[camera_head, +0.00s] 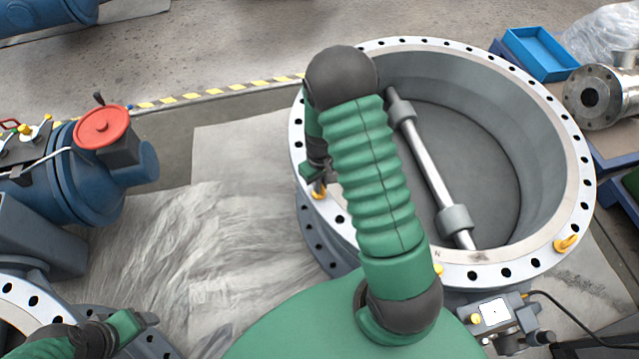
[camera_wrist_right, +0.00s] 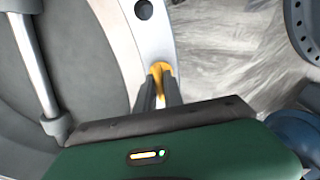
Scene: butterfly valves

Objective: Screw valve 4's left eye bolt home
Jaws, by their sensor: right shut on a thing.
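The large butterfly valve (camera_head: 590,190) lies flat, its pale drilled flange facing up and a bar and shaft across its grey disc; I can read no number on it. Its left eye bolt (camera_head: 319,192) is yellow and stands at the flange's left edge. My right gripper (camera_head: 316,178) is at this bolt, partly hidden by my arm. In the right wrist view, the two dark fingers (camera_wrist_right: 159,92) are shut on the yellow eye bolt (camera_wrist_right: 160,68) at the flange. How deep its thread sits is hidden. My left gripper (camera_head: 146,319) is at lower left, far from this valve; its jaws are unclear.
Another yellow eye bolt (camera_head: 566,243) sits on the flange's right side. A blue valve with a red handwheel (camera_head: 102,126) stands at left. Part of another flange (camera_head: 22,300) is at lower left. A blue tray (camera_head: 540,55) and a steel fitting (camera_head: 592,97) are at upper right.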

